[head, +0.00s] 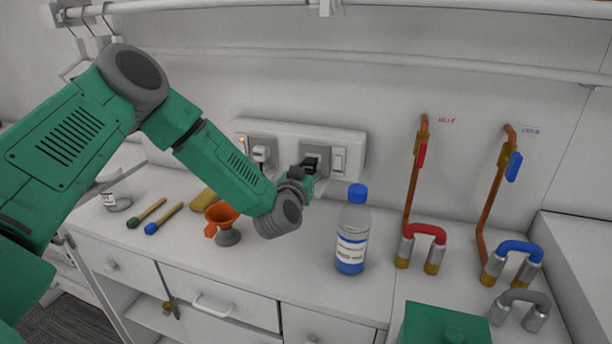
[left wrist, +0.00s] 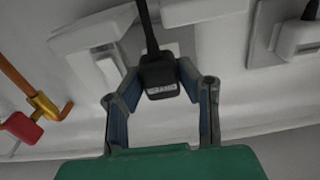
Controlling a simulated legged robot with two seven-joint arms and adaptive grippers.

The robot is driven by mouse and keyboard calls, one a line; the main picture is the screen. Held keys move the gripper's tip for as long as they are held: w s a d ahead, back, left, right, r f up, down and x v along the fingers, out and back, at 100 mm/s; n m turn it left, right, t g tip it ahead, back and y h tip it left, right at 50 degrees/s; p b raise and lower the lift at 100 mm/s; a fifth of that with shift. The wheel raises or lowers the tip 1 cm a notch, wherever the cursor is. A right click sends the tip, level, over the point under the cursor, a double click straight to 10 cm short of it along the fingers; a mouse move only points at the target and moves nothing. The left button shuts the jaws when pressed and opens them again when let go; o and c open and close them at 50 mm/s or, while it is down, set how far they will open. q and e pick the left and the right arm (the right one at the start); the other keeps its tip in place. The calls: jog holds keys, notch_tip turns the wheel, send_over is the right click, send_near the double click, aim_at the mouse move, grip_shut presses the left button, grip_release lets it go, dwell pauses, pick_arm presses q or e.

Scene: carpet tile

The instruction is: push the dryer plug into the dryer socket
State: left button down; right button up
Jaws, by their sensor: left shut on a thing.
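The black dryer plug (left wrist: 160,78) has a small pale label and a black cord running up from it in the left wrist view. My left gripper (left wrist: 158,88) is shut on it, one finger on each side. In the head view my left gripper (head: 309,172) is at the right-hand socket of the white wall box, which appears to be the dryer socket (head: 322,147). The plug is at the socket's face, and the gripper and plug hide the holes. I cannot tell whether its pins are inside. My right gripper is not in view.
A white plug (head: 261,152) sits in the left socket beside a lit orange light. Copper pipes with red and blue taps (head: 423,233) stand further right.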

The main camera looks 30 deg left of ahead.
pick_arm(q)
jog(key=shift+w+a, duration=0.2)
jog(key=shift+w, duration=0.4)
jog(key=shift+a, duration=0.2)
jog(key=shift+d, duration=0.15)
jog(key=shift+r, duration=0.1)
dwell(0.4)
dwell(0.9)
jog(key=shift+w+b, duration=0.3)
jog(key=shift+w, duration=0.25)
